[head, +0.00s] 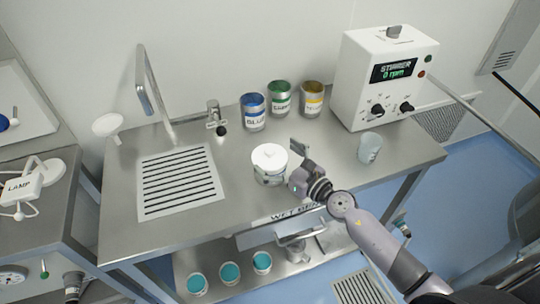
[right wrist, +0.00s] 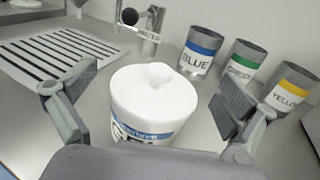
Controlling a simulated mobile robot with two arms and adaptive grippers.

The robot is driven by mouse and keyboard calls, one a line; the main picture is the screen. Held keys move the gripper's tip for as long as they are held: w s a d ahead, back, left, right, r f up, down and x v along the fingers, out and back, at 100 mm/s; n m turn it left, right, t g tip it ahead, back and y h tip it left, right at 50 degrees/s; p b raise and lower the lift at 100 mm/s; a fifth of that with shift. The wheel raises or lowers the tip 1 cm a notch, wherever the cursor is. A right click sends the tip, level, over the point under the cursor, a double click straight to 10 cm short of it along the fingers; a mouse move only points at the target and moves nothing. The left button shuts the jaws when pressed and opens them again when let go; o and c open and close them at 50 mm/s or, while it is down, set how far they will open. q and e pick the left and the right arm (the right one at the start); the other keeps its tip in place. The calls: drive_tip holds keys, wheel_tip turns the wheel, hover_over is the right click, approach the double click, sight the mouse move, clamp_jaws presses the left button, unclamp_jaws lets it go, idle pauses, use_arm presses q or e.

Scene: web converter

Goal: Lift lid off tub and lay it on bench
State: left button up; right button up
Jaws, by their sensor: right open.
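The white tub (head: 268,176) stands upright on the steel bench (head: 225,215), near its front middle. Its white round lid (head: 269,157) with a small knob sits on top. In the right wrist view the lid (right wrist: 155,98) is large and central, and the tub (right wrist: 150,138) shows a blue-banded label below it. My right gripper (head: 296,168) is open and empty at the tub's right side in the head view. In the right wrist view its fingers (right wrist: 155,105) stand apart on either side of the lid, with gaps visible. My left gripper is not in view.
Blue (head: 253,112), green (head: 280,98) and yellow (head: 312,99) paint cans stand behind the tub. A stirrer machine (head: 385,75) and a pale cup (head: 369,147) are at right. A slotted drain (head: 178,180) and tap (head: 215,117) are at left. Bare bench lies left of the tub.

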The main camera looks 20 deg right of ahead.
drive_tip(key=x, duration=0.2)
drive_tip(key=shift+w+a+f, duration=0.1)
drive_tip(key=shift+w+a, duration=0.05)
drive_tip(key=shift+w, duration=0.25)
drive_tip(key=shift+s, duration=0.1)
drive_tip(key=shift+c, duration=0.5)
drive_tip(key=shift+s+f, duration=0.1)
drive_tip(key=c, duration=2.2)
